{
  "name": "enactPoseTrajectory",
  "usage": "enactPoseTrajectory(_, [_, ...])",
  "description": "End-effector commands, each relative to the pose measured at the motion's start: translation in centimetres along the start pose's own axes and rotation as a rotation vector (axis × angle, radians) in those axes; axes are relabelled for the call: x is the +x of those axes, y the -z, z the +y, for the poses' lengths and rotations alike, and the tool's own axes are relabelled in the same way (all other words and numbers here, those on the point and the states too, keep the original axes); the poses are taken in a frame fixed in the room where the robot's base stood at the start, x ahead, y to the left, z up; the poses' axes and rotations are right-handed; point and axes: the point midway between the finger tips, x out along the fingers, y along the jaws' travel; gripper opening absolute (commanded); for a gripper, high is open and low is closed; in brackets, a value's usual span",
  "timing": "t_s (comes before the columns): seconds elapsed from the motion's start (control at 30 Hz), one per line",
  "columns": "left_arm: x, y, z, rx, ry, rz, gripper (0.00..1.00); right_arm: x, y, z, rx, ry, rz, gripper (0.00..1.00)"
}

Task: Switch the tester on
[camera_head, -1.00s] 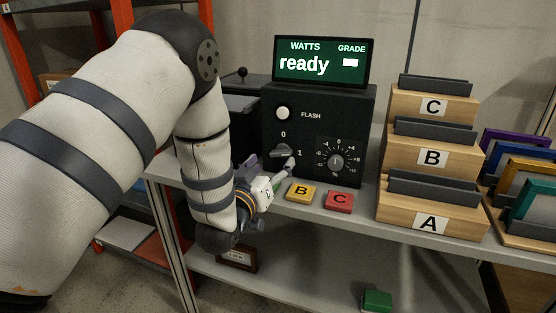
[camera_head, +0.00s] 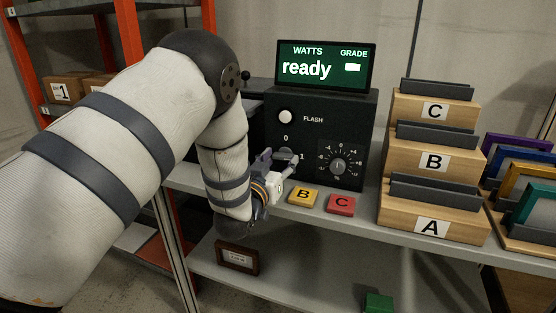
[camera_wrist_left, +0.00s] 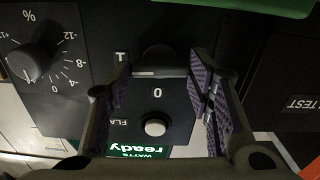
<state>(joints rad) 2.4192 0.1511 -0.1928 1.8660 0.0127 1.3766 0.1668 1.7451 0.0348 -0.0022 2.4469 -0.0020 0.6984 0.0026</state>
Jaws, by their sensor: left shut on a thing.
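The tester (camera_head: 320,105) is a black box on the grey bench, and its lit green display (camera_head: 323,66) reads "ready". A dark rotary switch (camera_head: 284,153) with the marks 0 and 1 sits low on its left front. My left gripper (camera_head: 278,160) is at this switch, with its fingers on either side, shut on it. In the left wrist view the switch (camera_wrist_left: 158,60) shows upside down between the purple-padded fingers (camera_wrist_left: 160,80). Where the switch points is hard to tell. My right gripper is not in view.
A round white FLASH button (camera_head: 285,116) is above the switch, and a scaled dial (camera_head: 338,166) is to its right. Yellow B (camera_head: 302,196) and red C (camera_head: 341,204) tiles lie in front. Wooden stepped holders (camera_head: 433,223) stand at the right.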

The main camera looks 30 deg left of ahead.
Motion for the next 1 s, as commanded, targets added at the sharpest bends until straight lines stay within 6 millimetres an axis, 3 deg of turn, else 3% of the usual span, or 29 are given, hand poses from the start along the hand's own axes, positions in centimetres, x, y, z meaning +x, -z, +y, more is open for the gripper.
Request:
enactPoseTrajectory(0.07, [-0.1,0.5,0.1,0.069,-0.002,0.001,0.19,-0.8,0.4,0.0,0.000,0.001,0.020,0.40])
enactPoseTrajectory(0.33, [-0.1,-0.1,0.0,0.089,0.000,-0.004,0.19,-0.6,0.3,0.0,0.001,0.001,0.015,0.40])
enactPoseTrajectory(0.37, [-0.1,-0.1,0.0,0.089,0.000,-0.004,0.53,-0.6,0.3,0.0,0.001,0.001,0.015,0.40])
enactPoseTrajectory(0.43, [-0.1,-0.1,0.0,0.088,0.000,-0.004,0.67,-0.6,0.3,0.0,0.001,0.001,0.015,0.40])
enactPoseTrajectory(0.77, [-0.4,0.0,0.0,0.086,0.000,-0.004,0.67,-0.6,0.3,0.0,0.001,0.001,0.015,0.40])
enactPoseTrajectory(0.87, [-2.0,0.0,0.0,0.086,0.000,-0.005,0.67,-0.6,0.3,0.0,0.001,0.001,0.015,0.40])
enactPoseTrajectory(1.0, [-6.0,-0.1,0.0,0.086,0.000,-0.008,0.67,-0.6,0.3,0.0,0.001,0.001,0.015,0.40])
